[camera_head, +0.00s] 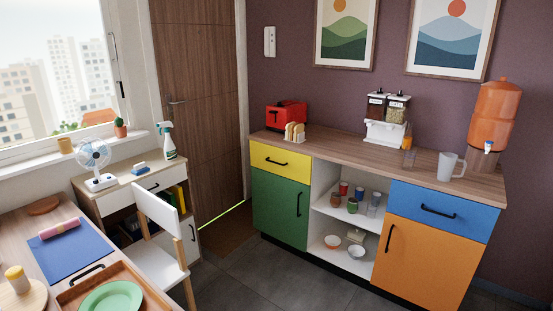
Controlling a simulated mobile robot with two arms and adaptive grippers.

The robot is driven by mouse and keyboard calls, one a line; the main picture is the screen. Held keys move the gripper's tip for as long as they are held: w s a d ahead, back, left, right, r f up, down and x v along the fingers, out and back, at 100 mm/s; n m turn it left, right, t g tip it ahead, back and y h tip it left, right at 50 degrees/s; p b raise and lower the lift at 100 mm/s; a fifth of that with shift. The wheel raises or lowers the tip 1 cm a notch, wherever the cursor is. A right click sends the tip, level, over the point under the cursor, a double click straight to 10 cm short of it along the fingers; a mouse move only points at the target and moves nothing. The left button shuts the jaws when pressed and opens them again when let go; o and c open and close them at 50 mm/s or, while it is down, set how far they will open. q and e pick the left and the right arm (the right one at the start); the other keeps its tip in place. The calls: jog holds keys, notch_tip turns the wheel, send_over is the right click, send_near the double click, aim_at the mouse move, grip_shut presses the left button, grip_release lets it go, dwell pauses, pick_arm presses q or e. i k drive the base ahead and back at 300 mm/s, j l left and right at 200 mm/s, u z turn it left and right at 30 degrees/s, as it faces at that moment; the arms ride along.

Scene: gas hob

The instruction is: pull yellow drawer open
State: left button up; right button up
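The yellow drawer (280,160) is at the upper left of the sideboard, below the wooden top and above a green door. It looks shut, its front flush with the cabinet. A black bar handle (277,161) runs across its front. Neither of my grippers shows in the head view.
The sideboard (340,155) also has a green door (279,208), open shelves with cups and bowls, a blue drawer (439,211) and an orange door (425,260). A white chair (158,262), a small desk and a table with a tray stand at the left. Grey floor before the sideboard is clear.

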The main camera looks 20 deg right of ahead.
aim_at(296, 167)
jog(key=i+l, duration=0.45)
jog(key=l, duration=0.15)
jog(key=i+l, duration=0.45)
jog(key=l, duration=0.15)
jog(key=i+l, duration=0.45)
jog(key=l, duration=0.2)
jog(key=z, duration=0.05)
